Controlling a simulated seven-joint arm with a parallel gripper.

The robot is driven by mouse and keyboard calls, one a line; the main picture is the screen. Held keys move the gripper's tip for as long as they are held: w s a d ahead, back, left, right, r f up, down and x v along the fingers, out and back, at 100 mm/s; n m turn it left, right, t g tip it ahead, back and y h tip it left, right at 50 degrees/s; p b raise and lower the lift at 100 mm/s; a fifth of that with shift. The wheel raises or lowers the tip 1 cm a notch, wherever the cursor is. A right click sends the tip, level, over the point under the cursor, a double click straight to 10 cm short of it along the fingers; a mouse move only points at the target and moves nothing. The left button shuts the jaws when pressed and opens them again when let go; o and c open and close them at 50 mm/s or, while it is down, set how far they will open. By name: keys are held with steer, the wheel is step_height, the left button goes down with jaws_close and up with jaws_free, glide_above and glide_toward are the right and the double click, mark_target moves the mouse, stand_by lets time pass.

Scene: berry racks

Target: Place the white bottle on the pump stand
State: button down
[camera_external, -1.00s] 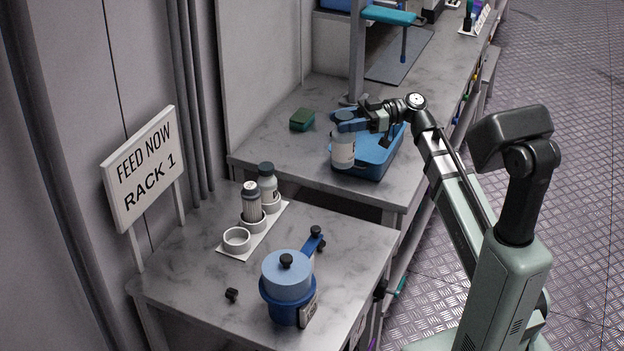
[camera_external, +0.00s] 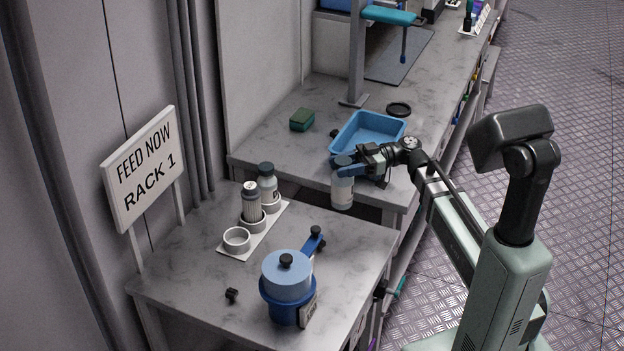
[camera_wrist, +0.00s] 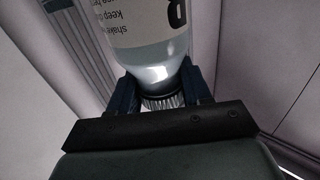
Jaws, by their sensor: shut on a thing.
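My gripper (camera_external: 347,164) is shut on the white bottle (camera_external: 342,191) at its neck, just below the grey cap. It holds the bottle upright in the air near the front edge of the back table. In the wrist view the bottle (camera_wrist: 150,35) shows its label and ribbed cap between the two dark fingers (camera_wrist: 160,95). The pump (camera_external: 287,280) is a blue pot with a light blue lid on the near table. A white holder strip (camera_external: 238,250) beside it has an empty ring (camera_external: 237,240) at the near end and two bottles (camera_external: 252,202) (camera_external: 268,184) in its other rings.
A blue tray (camera_external: 345,152) stands on the back table behind my gripper. A green sponge (camera_external: 302,119) and a dark ring (camera_external: 398,109) lie there too. A sign (camera_external: 145,168) reads "FEED NOW RACK 1". A small black knob (camera_external: 232,295) lies on the near table.

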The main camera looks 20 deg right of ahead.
mark_target(343, 195)
steer(key=shift+f, duration=5.15)
steer(key=shift+c, duration=2.4)
jaws_free()
steer(key=shift+f, duration=0.1)
steer(key=d+r, duration=0.2)
steer(key=r, duration=0.1)
steer(key=d+r, duration=0.1)
steer(key=shift+r, duration=0.4)
steer(key=shift+o, duration=0.3)
steer(key=shift+r, duration=1.2)
